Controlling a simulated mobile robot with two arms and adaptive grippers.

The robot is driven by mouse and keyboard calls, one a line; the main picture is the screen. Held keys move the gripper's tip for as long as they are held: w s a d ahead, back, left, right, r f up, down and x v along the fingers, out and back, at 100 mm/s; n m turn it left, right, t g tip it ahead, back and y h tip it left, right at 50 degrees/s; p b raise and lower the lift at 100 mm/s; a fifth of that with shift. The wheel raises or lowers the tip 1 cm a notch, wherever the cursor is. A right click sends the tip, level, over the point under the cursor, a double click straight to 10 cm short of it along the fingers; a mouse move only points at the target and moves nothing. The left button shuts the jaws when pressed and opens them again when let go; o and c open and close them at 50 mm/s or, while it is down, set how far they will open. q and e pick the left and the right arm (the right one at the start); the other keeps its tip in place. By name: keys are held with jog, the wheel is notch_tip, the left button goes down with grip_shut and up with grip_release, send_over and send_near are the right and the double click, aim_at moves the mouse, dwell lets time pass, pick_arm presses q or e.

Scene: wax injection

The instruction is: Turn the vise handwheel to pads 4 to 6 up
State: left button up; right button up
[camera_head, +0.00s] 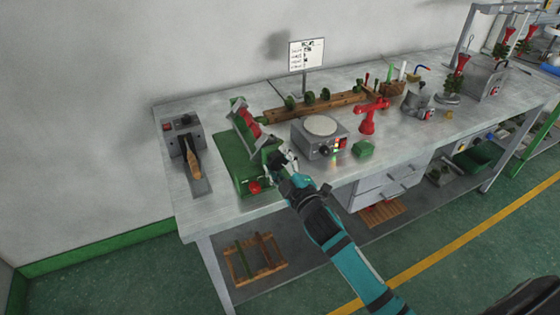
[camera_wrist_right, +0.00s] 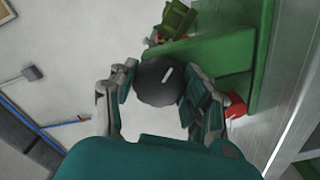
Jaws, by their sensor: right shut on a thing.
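The green vise (camera_head: 236,165) stands near the left end of the bench, with a tilted grey frame (camera_head: 248,127) on top that carries red and green parts. My right gripper (camera_head: 281,163) is at the right side of the vise. In the wrist view the right gripper (camera_wrist_right: 158,95) is shut on a dark round handwheel (camera_wrist_right: 160,80), with a finger on each side of it. The wheel has a short white mark on its face. The vise's green body (camera_wrist_right: 225,55) shows behind it. Pad numbers are too small to read. My left gripper is not in view.
A red button (camera_head: 255,188) sits on the vise's front. A grey machine (camera_head: 318,136) with a round plate stands close to the right of my arm. A grey device with a wooden handle (camera_head: 192,160) is at left.

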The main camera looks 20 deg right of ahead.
jog(key=shift+f+m+p, duration=0.1)
jog(key=shift+m+p, duration=0.8)
jog(key=shift+m, duration=1.6)
jog(key=shift+a+m+p, duration=0.1)
jog(key=shift+m+p, duration=0.65)
jog(key=shift+m, duration=0.95)
jog(key=shift+f+m, duration=0.15)
jog(key=shift+m, duration=0.45)
jog(key=o, duration=1.2)
jog(key=shift+s, duration=0.1)
jog(key=s, duration=1.2)
jog(key=shift+d, duration=0.2)
jog(key=shift+w, duration=0.1)
